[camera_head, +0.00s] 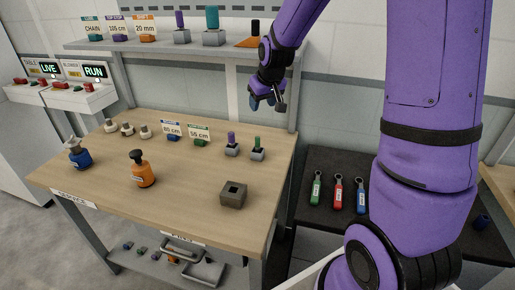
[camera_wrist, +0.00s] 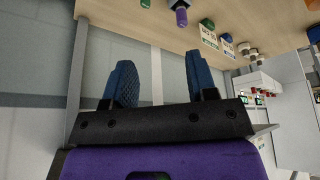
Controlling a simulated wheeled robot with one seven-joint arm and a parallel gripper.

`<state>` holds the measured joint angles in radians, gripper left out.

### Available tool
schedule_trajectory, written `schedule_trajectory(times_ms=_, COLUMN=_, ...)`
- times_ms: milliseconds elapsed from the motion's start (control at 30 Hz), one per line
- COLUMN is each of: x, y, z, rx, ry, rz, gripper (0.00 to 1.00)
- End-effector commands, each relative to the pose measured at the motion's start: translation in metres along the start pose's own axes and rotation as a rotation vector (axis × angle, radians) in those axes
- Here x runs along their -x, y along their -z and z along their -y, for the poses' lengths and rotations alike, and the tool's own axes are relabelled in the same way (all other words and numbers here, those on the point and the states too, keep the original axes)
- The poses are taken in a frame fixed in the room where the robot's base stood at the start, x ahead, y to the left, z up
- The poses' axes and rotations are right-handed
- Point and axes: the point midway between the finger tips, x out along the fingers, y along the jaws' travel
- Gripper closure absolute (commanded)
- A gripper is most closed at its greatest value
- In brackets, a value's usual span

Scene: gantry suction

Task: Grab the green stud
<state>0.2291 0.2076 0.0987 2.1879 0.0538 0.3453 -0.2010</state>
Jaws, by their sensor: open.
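The green stud (camera_head: 257,142) stands upright in a small grey block (camera_head: 257,154) at the back right of the wooden table. A purple stud (camera_head: 231,137) stands in a similar block just to its left. In the wrist view, a green piece that looks like the green stud (camera_wrist: 145,4) is cut off by the top edge, beside the purple stud (camera_wrist: 181,16). My gripper (camera_head: 263,102) hangs in the air above and behind the green stud, near the shelf post. Its two blue fingers (camera_wrist: 160,65) are apart with nothing between them.
The wooden table (camera_head: 190,200) also holds a dark square block with a hole (camera_head: 233,195), an orange bottle (camera_head: 142,170) and a blue bottle (camera_head: 79,155). Small signs (camera_head: 199,133) stand left of the studs. A shelf (camera_head: 150,45) with larger studs runs behind.

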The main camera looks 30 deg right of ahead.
Motion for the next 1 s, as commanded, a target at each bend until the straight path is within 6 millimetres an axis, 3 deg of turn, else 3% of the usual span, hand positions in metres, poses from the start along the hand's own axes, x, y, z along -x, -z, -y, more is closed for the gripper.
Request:
schedule_trajectory(times_ms=100, x=-0.044, y=0.006, z=-0.011, rx=-0.008, ry=0.005, rz=0.011, gripper=0.48)
schedule_trajectory(times_ms=333, x=-0.109, y=0.010, z=-0.028, rx=-0.019, ry=0.012, rz=0.013, gripper=0.48)
schedule_trajectory(times_ms=1000, x=-0.188, y=0.009, z=-0.034, rx=-0.025, ry=0.014, rz=0.013, gripper=0.48)
